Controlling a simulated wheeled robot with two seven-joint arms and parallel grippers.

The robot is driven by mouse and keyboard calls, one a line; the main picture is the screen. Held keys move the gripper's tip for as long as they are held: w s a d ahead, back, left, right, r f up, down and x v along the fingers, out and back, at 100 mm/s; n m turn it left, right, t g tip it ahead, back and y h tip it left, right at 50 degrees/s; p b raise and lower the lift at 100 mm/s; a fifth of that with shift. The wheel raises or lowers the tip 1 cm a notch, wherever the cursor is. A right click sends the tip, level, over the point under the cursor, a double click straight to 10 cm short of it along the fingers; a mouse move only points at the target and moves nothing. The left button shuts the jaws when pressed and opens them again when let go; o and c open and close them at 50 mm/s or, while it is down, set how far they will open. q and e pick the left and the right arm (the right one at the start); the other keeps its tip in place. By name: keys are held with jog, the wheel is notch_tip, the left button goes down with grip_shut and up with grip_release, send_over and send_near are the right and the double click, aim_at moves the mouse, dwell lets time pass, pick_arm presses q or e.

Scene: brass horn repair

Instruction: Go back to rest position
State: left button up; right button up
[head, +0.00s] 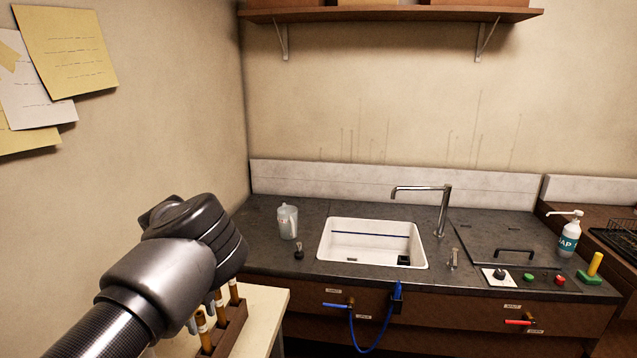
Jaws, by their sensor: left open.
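My left arm comes in from the lower left in the head view. Its bulky dark wrist hides most of my left gripper (201,314), whose grey finger parts show below it, open. They are just above or beside a wooden rack (232,328) holding several brown tubes with pale bands (204,331). I cannot tell whether the fingers touch the tubes. Nothing is seen held. My right gripper is not in view.
The rack stands on a pale table (262,312). Beyond is a dark counter (300,212) with a white sink (345,255), a tap (442,208), a jug (288,222) and a soap bottle (570,238). A blue hose (362,347) hangs in front. A shelf (390,15) is above.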

pick_arm(q)
notch_tip(320, 180, down, 3)
jog(key=shift+p, duration=0.4)
jog(key=shift+r, duration=0.3)
